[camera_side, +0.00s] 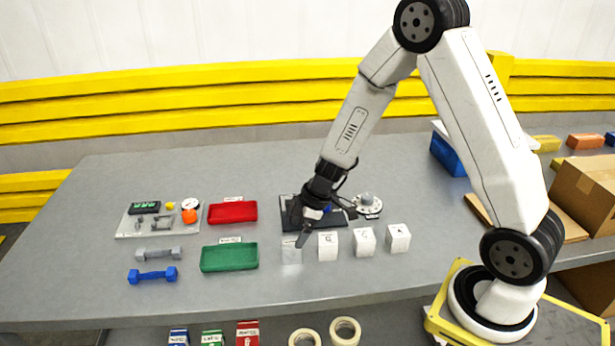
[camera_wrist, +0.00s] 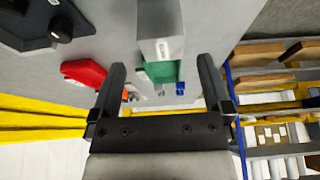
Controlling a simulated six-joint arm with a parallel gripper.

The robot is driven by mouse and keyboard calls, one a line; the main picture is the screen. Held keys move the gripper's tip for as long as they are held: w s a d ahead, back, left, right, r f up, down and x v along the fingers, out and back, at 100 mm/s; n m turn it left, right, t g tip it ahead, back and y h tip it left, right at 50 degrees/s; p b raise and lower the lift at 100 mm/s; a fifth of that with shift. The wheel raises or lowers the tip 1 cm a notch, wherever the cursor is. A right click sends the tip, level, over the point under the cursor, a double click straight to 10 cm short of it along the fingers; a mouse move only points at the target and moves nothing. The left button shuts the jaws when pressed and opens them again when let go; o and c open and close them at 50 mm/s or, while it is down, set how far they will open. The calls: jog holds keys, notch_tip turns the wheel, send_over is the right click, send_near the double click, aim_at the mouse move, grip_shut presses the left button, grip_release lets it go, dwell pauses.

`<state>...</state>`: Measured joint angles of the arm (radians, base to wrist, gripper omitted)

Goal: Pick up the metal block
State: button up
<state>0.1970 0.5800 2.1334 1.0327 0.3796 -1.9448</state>
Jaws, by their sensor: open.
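The metal block (camera_side: 291,254) is a pale grey cube at the left end of a row of blocks on the grey table in the side view. My gripper (camera_side: 301,226) is just above and behind it, tilted, with its fingers apart. In the wrist view, a grey block (camera_wrist: 160,22) with a small label lies ahead of the gap between the open fingers of my gripper (camera_wrist: 161,66). It seems to be the same block. Nothing is held between the fingers. Whether a finger touches the block is unclear.
White lettered blocks (camera_side: 328,247) stand close to its right. A green tray (camera_side: 230,268) and a red tray (camera_side: 232,220) lie to the left, with dumbbells (camera_side: 152,276) beyond. A dark device (camera_side: 285,214) sits behind my gripper.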

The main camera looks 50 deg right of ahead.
aim_at(291, 242)
jog(key=shift+f, duration=0.1)
jog(key=shift+x, duration=2.5)
jog(key=shift+a, duration=0.15)
grip_shut()
